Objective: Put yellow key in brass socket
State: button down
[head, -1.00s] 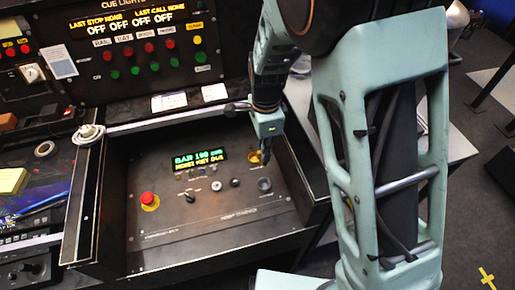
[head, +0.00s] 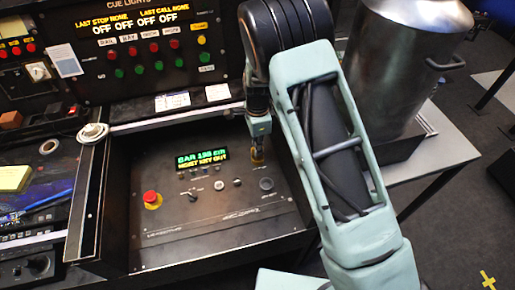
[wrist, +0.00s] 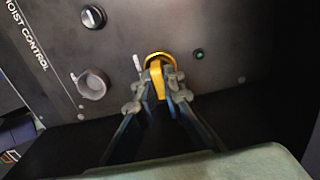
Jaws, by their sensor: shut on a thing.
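My gripper (wrist: 159,82) is shut on the yellow key (wrist: 157,77), whose body shows between the two fingers in the wrist view. Just beyond the key is a yellow-gold ring, the brass socket (wrist: 160,56), on the dark panel. The key's tip is hidden, so I cannot tell whether it is inside the socket or just in front. In the head view my gripper (head: 257,151) points down at the panel's upper right, with a small yellow patch at its tips.
A raised side wall borders the panel on the right. A large metal pot (head: 405,60) stands behind my arm.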

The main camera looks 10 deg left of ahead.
jog(key=shift+f, duration=0.4)
jog(key=shift+f, duration=0.2)
jog(key=c, duration=2)
grip_release()
jog(key=shift+c, duration=0.2)
jog(key=shift+r, duration=0.15)
notch_tip(320, 180, up, 12)
jog(key=shift+r, duration=0.1)
